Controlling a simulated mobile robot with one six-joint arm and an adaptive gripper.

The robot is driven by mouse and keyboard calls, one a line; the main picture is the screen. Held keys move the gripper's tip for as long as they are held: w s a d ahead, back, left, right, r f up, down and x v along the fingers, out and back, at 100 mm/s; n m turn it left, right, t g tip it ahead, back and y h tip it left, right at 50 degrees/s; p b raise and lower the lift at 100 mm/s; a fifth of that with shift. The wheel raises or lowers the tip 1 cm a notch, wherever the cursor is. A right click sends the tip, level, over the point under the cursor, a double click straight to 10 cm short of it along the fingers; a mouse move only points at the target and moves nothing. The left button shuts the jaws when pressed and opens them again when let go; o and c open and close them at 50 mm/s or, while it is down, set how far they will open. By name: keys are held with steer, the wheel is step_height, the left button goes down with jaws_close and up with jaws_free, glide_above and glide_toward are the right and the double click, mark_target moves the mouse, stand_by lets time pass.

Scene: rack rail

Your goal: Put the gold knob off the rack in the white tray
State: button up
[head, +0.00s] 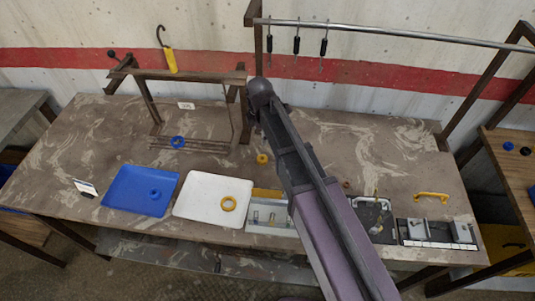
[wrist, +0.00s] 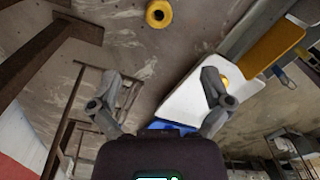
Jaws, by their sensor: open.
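A small gold round piece with a dark centre (head: 262,158), which looks like the gold knob, lies on the table right of the white tray (head: 183,209). It also shows at the top of the wrist view (wrist: 159,13). A gold ring (head: 228,203) lies in the white tray; in the wrist view it is partly behind a finger. The wooden rack (head: 190,76) stands at the table's back left; I see no gold knob on it. My gripper (wrist: 162,82) is open and empty above the table. In the head view its fingers are hidden.
A blue tray (head: 120,202) with a blue ring lies left of the white tray. A blue ring (head: 178,142) sits by the rack's foot. A yellow-handled hook (head: 170,60) hangs at the rack. A high rail (head: 390,33) carries black hangers. Bins and a yellow handle (head: 431,197) lie right.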

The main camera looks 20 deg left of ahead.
steer(key=shift+w, duration=0.15)
stand_by(0.3)
steer(key=shift+f, duration=0.2)
steer(key=b, duration=0.9)
glide_above(262, 158)
steer(key=f, duration=0.5)
steer(key=s+f, duration=0.1)
steer(key=f, duration=0.2)
steer(key=shift+d+f, duration=0.1)
steer(key=shift+d, duration=0.1)
steer(key=shift+w+f, duration=0.1)
steer(key=shift+f+b, duration=2.45)
steer(key=shift+f, duration=0.05)
steer(key=c, duration=1.4)
steer(key=shift+o, duration=0.2)
